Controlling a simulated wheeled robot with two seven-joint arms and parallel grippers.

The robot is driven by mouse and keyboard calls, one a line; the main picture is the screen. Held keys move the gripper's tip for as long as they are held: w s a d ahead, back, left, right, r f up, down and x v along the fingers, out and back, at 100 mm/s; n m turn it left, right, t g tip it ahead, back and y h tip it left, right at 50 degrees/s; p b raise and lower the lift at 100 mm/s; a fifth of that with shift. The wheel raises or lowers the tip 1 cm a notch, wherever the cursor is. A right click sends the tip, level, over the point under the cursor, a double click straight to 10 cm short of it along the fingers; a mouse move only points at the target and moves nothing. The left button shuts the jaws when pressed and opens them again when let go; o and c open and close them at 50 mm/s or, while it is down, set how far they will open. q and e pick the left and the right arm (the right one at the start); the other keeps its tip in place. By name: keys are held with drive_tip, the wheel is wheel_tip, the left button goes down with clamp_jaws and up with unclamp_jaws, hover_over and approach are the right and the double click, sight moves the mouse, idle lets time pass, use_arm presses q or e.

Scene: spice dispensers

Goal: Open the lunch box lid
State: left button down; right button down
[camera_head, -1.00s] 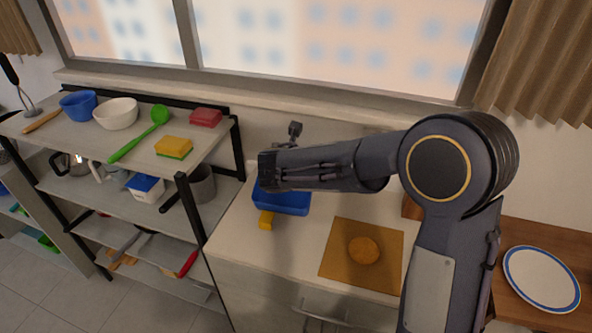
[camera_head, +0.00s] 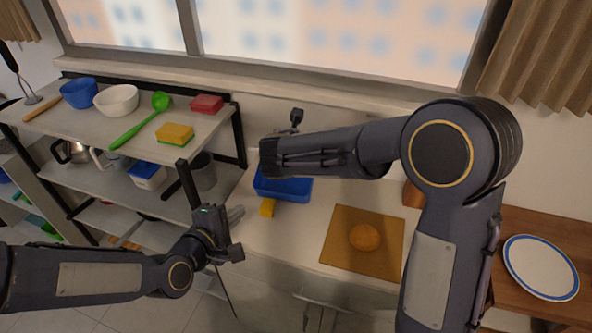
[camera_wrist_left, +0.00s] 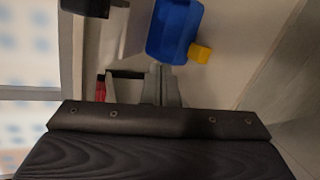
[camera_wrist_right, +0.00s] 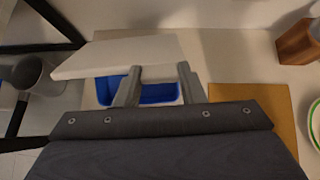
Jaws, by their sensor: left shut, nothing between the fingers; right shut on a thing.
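The lunch box is a blue open-topped tub (camera_head: 290,188) on the counter with a yellow latch (camera_head: 267,207) at its front. The tub and latch also show in the left wrist view (camera_wrist_left: 172,30). In the right wrist view a white lid (camera_wrist_right: 115,56) stands tilted above the blue tub (camera_wrist_right: 155,92). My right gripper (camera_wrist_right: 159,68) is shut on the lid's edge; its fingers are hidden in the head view. My left gripper (camera_head: 238,214) is shut and empty, left of the latch and apart from it. Its fingers show in the left wrist view (camera_wrist_left: 160,70).
An orange-brown board (camera_head: 345,258) with a round bun (camera_head: 364,237) lies right of the box. A shelf rack (camera_head: 60,128) with bowls and sponges stands left of the counter. A blue-rimmed plate (camera_head: 540,268) is at the right. My right arm crosses above the counter.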

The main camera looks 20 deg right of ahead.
use_arm(q)
drive_tip(key=s+d+f+n+t, duration=0.1)
drive_tip(key=d+f+n+t, duration=0.15)
drive_tip(key=d+n, duration=0.45)
drive_tip(key=d+f+n+t, duration=0.1)
drive_tip(key=d+n+t, duration=0.2)
drive_tip(key=n, duration=0.7)
drive_tip(key=r+x, duration=0.3)
drive_tip(key=x, duration=0.9)
drive_tip(key=shift+d, duration=0.2)
drive_tip(key=shift+r, duration=0.1)
